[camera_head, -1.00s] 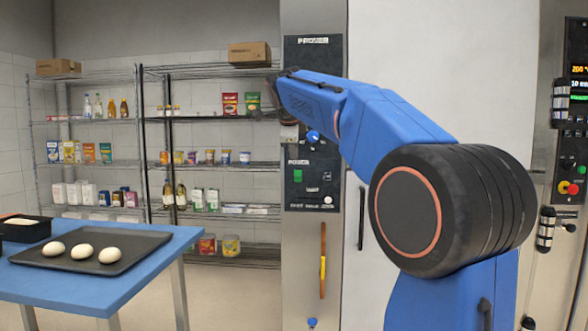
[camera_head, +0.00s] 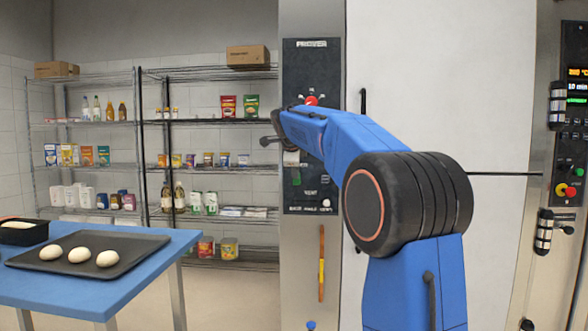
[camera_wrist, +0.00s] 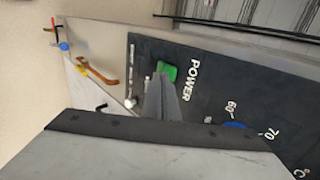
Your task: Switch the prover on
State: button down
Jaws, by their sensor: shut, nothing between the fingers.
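The prover's dark control panel (camera_head: 312,62) is on a steel column in the middle of the head view, partly hidden behind my arm. In the wrist view, a green switch (camera_wrist: 168,71) sits beside the POWER lettering (camera_wrist: 194,80) on the panel (camera_wrist: 205,100). My gripper (camera_wrist: 162,80) is shut and empty, with its fingertips right at the green switch and overlapping its edge; I cannot tell whether they touch. A blue dial (camera_wrist: 235,125) with temperature numbers lies to the right in that view. In the head view the fingers are hidden by my arm.
A red knob (camera_head: 311,100) shows above my arm on the panel. A brown handle with a yellow band (camera_head: 321,262) hangs below the panel. The large pale door (camera_head: 430,75) is to the right. A blue table (camera_head: 120,285) with a dough tray (camera_head: 140,242) stands left.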

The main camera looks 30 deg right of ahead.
jog(key=shift+w+d, duration=0.6)
jog(key=shift+w, duration=0.25)
jog(key=shift+w+d+r, duration=0.2)
jog(key=shift+w+d, duration=0.1)
jog(key=shift+w, duration=0.2)
jog(key=shift+r, duration=0.2)
jog(key=shift+r, duration=0.6)
jog(key=shift+s, duration=0.15)
